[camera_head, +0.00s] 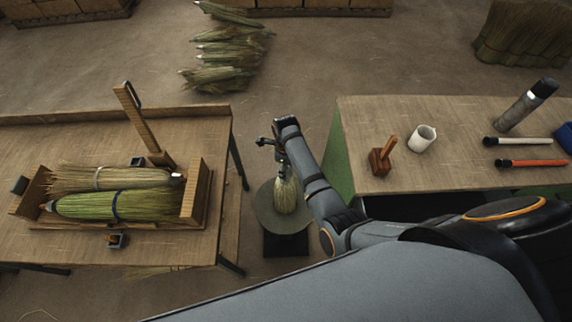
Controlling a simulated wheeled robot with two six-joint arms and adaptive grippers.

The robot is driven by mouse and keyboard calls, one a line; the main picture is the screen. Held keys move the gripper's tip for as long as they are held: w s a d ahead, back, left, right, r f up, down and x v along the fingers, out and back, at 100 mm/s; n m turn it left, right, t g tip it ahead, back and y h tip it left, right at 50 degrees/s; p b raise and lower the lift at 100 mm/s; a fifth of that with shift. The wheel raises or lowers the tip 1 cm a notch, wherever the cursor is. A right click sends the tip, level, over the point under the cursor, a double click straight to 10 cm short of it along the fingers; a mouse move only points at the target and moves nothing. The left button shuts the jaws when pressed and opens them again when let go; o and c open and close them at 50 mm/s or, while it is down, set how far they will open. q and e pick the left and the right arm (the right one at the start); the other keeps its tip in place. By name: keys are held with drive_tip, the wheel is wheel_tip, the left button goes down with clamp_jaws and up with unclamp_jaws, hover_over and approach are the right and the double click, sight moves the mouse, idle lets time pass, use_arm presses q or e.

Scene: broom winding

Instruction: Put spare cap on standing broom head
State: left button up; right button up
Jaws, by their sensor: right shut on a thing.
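The standing broom head (286,196) is a pale straw bundle, upright on a round dark stand between the two tables. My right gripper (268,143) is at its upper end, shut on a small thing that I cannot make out. Whether that thing touches the broom head's top is not clear. No spare cap can be told for certain; a white hollow cup-like piece (421,139) stands on the right table. My left gripper is not in view.
The left table (60,130) holds a wooden cradle with two straw bundles. The right table (450,120) bears a wooden-handled tool (382,158), a grey canister (525,106) and two rods. Several bundles (226,50) lie on the floor behind; floor around the stand is clear.

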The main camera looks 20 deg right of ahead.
wheel_tip(320, 180, down, 2)
drive_tip(key=shift+b, duration=0.3)
drive_tip(key=shift+f+b, duration=0.6)
drive_tip(key=shift+f, duration=0.35)
drive_tip(key=o, duration=0.9)
wheel_tip(320, 180, up, 8)
drive_tip(key=shift+f, duration=0.25)
